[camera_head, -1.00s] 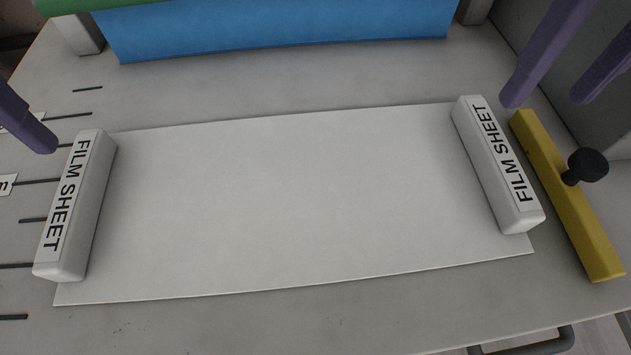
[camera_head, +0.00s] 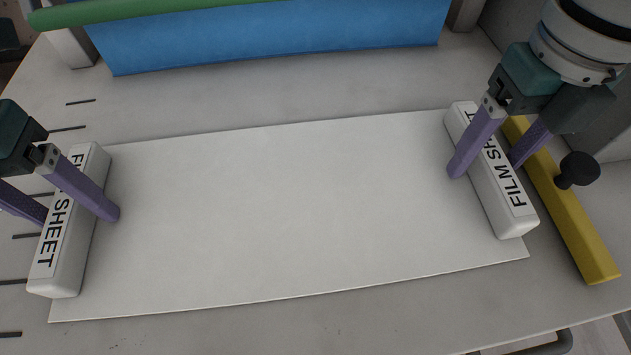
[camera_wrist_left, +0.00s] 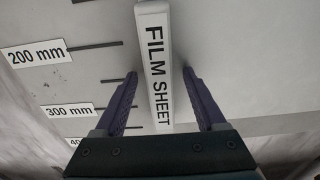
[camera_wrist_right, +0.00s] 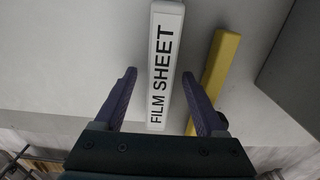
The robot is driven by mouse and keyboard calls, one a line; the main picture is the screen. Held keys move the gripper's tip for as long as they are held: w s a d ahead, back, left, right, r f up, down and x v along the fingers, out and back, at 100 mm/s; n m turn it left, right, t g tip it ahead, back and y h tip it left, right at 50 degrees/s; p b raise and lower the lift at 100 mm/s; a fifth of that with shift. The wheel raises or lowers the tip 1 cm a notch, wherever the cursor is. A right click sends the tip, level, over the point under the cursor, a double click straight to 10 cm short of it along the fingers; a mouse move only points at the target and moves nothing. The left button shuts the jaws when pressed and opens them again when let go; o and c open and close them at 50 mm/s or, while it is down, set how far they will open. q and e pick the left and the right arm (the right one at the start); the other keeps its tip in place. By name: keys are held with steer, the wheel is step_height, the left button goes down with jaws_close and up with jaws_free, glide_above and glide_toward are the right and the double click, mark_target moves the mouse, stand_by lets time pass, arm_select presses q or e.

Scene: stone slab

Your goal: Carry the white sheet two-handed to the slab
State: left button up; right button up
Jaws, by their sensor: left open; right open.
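The white sheet (camera_head: 280,205) lies flat on the work surface, with a white bar marked FILM SHEET along each short end. My left gripper (camera_head: 78,214) is open with its purple fingers on either side of the left bar (camera_head: 62,255); the left wrist view shows that bar (camera_wrist_left: 155,65) between the fingers. My right gripper (camera_head: 486,168) is open, its fingers on either side of the right bar (camera_head: 512,205). The right wrist view shows that bar (camera_wrist_right: 162,60) between the fingers, nearer the right one. I cannot tell whether any finger touches a bar.
A yellow bar (camera_head: 575,235) with a black knob (camera_head: 578,170) lies just right of the right bar, close to my right gripper's outer finger. A blue sheet (camera_head: 270,40) hangs from a green roll (camera_head: 150,10) at the back. Millimetre labels (camera_wrist_left: 36,53) mark the left side.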

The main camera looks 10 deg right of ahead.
arm_select(q)
jaws_close()
arm_select(e)
jaws_close()
stand_by(0.6)
